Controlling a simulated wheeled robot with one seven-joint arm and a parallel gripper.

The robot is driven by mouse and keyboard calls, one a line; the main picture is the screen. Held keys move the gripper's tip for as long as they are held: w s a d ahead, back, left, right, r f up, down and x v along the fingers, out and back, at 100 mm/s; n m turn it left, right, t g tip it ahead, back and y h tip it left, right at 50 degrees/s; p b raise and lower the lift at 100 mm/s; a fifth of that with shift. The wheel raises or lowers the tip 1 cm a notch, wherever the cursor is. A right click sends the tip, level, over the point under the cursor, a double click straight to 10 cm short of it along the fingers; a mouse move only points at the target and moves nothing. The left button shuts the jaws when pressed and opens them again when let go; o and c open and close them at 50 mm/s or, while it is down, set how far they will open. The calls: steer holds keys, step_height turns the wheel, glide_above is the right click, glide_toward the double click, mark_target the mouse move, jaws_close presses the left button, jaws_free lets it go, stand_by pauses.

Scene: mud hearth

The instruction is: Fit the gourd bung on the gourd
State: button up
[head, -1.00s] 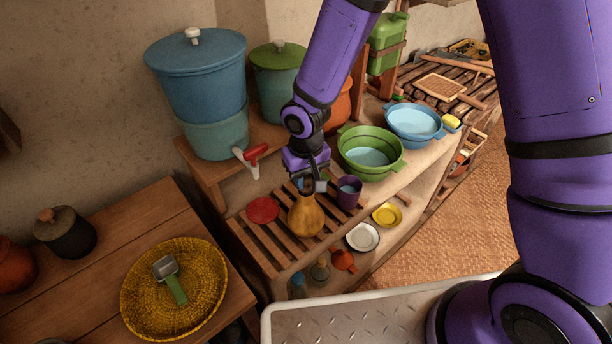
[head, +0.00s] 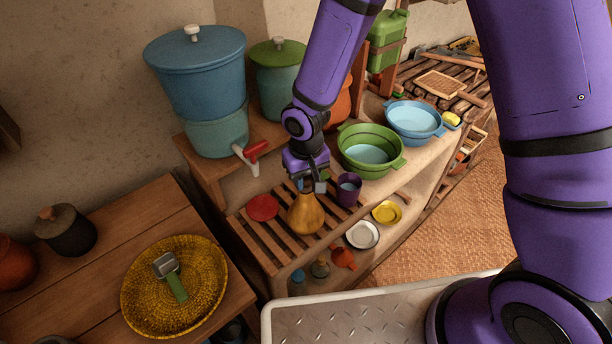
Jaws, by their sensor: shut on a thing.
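The gourd (head: 305,215) is a tan, pear-shaped vessel standing upright on the slatted shelf, neck up. My gripper (head: 311,186) points down right over the gourd's neck. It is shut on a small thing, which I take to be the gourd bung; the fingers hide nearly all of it. A small blue patch shows between the fingers, but I cannot tell whether it is part of the bung. I cannot tell whether the bung touches the gourd's mouth.
A purple cup (head: 348,189) stands close to the gourd's right, and a red lid (head: 262,207) lies to its left. A green basin (head: 370,152) is behind right. A red-handled tap (head: 254,153) juts from the blue water container (head: 197,85). Small dishes sit on the shelf below.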

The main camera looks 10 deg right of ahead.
steer(key=o, duration=1.5)
steer(key=shift+c, duration=0.2)
steer(key=shift+r, duration=0.1)
steer(key=shift+r, duration=3.45)
